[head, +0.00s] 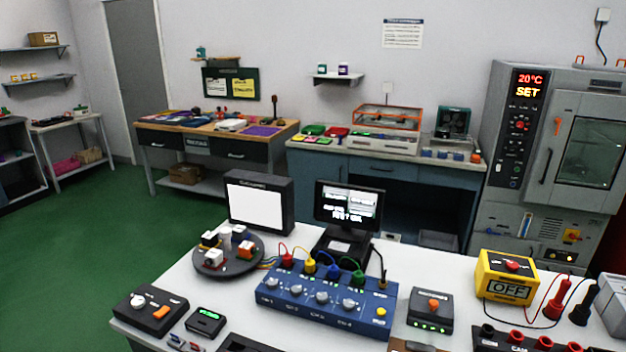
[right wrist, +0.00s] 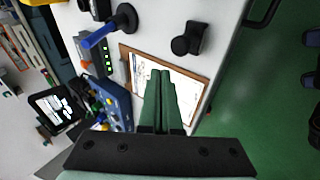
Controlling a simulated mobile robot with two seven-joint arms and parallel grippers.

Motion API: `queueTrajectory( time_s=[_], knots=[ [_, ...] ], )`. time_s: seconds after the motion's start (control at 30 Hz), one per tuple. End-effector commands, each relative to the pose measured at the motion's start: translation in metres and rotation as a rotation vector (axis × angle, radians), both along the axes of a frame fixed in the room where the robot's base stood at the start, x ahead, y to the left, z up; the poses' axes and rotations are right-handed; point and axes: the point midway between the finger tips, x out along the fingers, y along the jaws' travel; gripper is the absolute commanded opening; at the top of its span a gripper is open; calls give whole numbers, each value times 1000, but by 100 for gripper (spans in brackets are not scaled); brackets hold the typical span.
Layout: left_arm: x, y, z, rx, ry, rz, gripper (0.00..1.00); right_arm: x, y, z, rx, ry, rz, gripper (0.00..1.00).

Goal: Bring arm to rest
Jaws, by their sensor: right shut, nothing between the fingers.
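My right gripper (right wrist: 160,88) shows in the right wrist view with its two green fingers together and nothing between them. It hangs above a clipboard with white paper (right wrist: 190,85) on the white bench, apart from it as far as I can tell. Neither gripper shows in the head view, and my left gripper is in no view.
The white bench (head: 210,268) holds a blue channel box (head: 325,300), a round turntable (head: 228,262), two screens, a yellow OFF box (head: 506,278) and a black box with an orange knob (head: 430,310). Green floor (right wrist: 255,100) is clear beside the bench edge.

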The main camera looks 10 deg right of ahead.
Motion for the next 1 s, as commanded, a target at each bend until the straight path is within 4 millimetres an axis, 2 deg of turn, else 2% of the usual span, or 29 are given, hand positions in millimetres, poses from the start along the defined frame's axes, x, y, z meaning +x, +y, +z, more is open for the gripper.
queueTrajectory(
  time_s=[0.1,0.3,0.63,0.73,0.8,1.0],
  knots=[
    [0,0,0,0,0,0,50,-23,22,-19,123,29,-155,0],
    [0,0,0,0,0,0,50,-55,65,-40,311,92,-405,0],
    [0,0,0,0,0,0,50,-84,128,-48,534,191,-695,0],
    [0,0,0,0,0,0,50,-90,145,-46,589,220,-765,0],
    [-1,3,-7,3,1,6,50,-81,145,-65,600,189,-739,0],
    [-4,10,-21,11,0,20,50,-61,157,-105,676,100,-682,0]
  ],
)
